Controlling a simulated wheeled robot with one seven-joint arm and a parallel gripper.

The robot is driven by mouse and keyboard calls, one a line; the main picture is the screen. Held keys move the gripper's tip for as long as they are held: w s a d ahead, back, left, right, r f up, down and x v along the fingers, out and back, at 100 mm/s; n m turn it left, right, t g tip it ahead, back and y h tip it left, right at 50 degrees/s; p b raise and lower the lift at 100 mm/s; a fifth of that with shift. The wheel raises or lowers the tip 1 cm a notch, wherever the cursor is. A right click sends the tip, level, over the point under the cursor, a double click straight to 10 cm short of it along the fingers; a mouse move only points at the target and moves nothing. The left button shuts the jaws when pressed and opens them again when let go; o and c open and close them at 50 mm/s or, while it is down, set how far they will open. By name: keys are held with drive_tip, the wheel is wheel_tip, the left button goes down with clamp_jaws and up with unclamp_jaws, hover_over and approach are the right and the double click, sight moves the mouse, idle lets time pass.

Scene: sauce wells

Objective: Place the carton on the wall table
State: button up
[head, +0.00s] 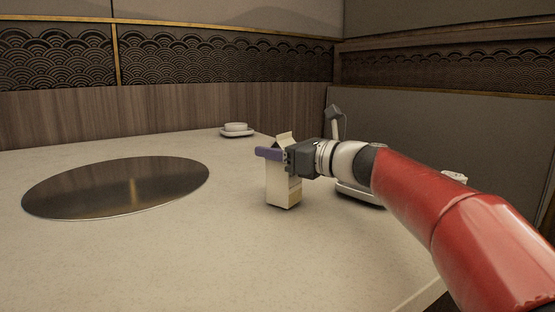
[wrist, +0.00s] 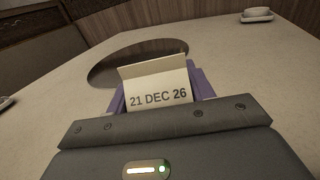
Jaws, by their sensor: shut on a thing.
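My gripper (head: 271,154) is shut on a cream carton (head: 284,188), with its purple fingers near the carton's top. The carton is upright over the pale table (head: 150,250), which stands by panelled walls. I cannot tell whether its base touches the top or hangs just above it. In the wrist view the carton (wrist: 157,88) sits between the two purple fingers and shows the print "21 DEC 26". Its lower part is hidden there.
A round dark metal plate (head: 118,187) is set in the table at left. A white cup on a saucer (head: 237,130) stands at the back. Another white dish (head: 360,195) is partly hidden behind my arm. The table's front and middle are clear.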

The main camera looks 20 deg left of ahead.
drive_tip(key=shift+f, duration=0.3)
drive_tip(key=o, duration=1.4)
drive_tip(key=shift+o, duration=0.2)
drive_tip(key=v, duration=1.2)
